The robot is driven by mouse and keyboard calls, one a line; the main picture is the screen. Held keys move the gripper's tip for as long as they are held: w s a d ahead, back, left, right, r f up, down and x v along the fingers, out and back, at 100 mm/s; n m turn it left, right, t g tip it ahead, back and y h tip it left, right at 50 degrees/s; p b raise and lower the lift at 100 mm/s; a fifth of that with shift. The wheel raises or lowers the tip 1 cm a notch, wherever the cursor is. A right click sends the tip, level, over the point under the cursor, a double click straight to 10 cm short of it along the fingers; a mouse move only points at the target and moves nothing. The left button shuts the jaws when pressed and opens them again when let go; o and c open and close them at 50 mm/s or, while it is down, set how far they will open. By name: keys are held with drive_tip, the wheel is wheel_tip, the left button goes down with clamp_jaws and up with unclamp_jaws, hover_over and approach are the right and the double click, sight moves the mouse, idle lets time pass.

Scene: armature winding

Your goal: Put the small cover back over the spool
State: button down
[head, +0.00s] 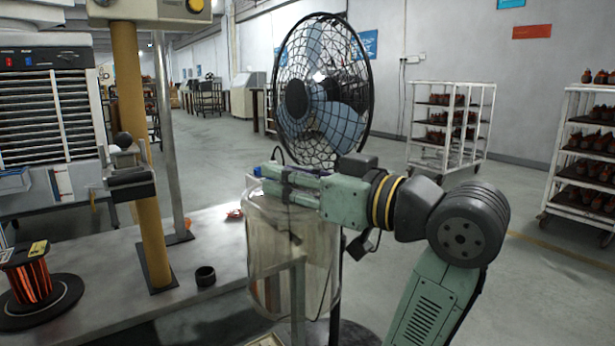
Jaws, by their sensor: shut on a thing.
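The small cover (270,240) is a clear, see-through cylinder, upright in the middle of the head view. My gripper (268,179) reaches in from the right and is shut on the cover at its top; the exact contact is hard to see. The cover hangs by the right end of the bench, with a bench leg showing through it. The spool (35,284), wound with copper wire, stands uncovered on a round black base (62,301) at the far left, well apart from the cover.
The grey bench (120,262) carries a yellow post (127,150), a thinner metal post (166,130) and a small black cup (205,276) between spool and cover. A caged fan (322,90) stands right behind my gripper. White racks (450,125) stand farther back right.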

drive_tip(key=s+a+r+p, duration=0.1)
drive_tip(key=s+a+r, duration=0.1)
drive_tip(key=s+a, duration=0.6)
drive_tip(key=s+a+r+p, duration=0.15)
drive_tip(key=s+a, duration=0.35)
drive_tip(key=a, duration=0.7)
drive_tip(key=s+a+r+p, duration=0.1)
drive_tip(key=s+a+p, duration=0.1)
drive_tip(key=s+a, duration=0.6)
drive_tip(key=w+d+p+x, duration=0.2)
drive_tip(key=p+x, duration=0.2)
drive_tip(key=x, duration=1.4)
drive_tip(key=w+d+p+x, duration=0.1)
drive_tip(key=p+x, duration=0.2)
drive_tip(key=x, duration=1.5)
wheel_tip(320, 180, down, 9)
drive_tip(key=w+b, duration=0.1)
drive_tip(key=b, duration=0.3)
drive_tip(key=shift+a+b, duration=0.3)
drive_tip(key=shift+f, duration=0.25)
